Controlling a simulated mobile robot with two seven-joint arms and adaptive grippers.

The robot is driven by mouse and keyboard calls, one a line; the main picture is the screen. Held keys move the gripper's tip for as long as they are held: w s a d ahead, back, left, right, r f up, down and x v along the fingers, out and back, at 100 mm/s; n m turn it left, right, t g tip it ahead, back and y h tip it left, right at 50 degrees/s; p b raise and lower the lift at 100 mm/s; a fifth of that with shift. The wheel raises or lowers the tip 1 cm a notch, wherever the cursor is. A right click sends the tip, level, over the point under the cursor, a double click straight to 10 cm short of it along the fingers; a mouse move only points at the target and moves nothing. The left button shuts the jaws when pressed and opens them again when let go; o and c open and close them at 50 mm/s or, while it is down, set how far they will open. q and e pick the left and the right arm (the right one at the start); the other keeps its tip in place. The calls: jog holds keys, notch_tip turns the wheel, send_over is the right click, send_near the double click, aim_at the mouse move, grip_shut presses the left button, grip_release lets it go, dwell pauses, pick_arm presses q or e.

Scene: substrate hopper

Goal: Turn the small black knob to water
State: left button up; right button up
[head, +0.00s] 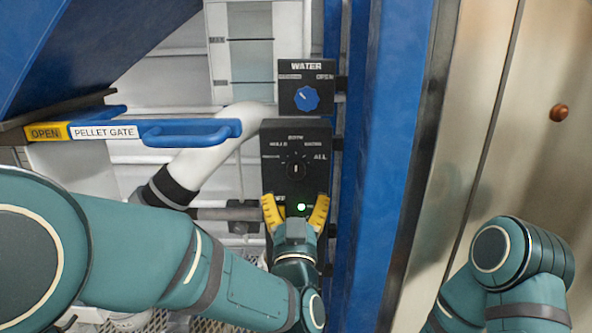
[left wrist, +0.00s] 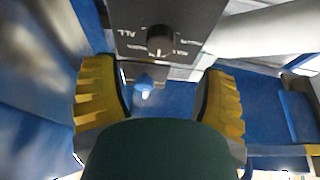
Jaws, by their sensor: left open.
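The small black knob (head: 296,168) is on a dark dial panel (head: 270,140), with white labels around it. Its white mark looks close to vertical, below the top label that seems to read BOTH; the WATER label is at the upper right and ALL at the right. My left gripper (head: 296,206) is open, with its yellow fingers spread at the panel's lower part, just below the knob. In the left wrist view, the black knob (left wrist: 160,40) shows beyond the open fingers and not between them. My right gripper is out of view.
Above is a WATER panel with a blue knob (head: 306,98); this blue knob also shows in the left wrist view (left wrist: 145,82). A blue pellet gate handle (head: 190,133) juts out at the left. A blue post (head: 385,150) stands close right. A green light (head: 301,207) glows between my left fingers.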

aim_at(295, 173)
pick_arm(q)
jog(key=x, duration=0.7)
jog(key=shift+w, duration=0.4)
jog(key=shift+r, duration=0.1)
jog(key=c, duration=1.2)
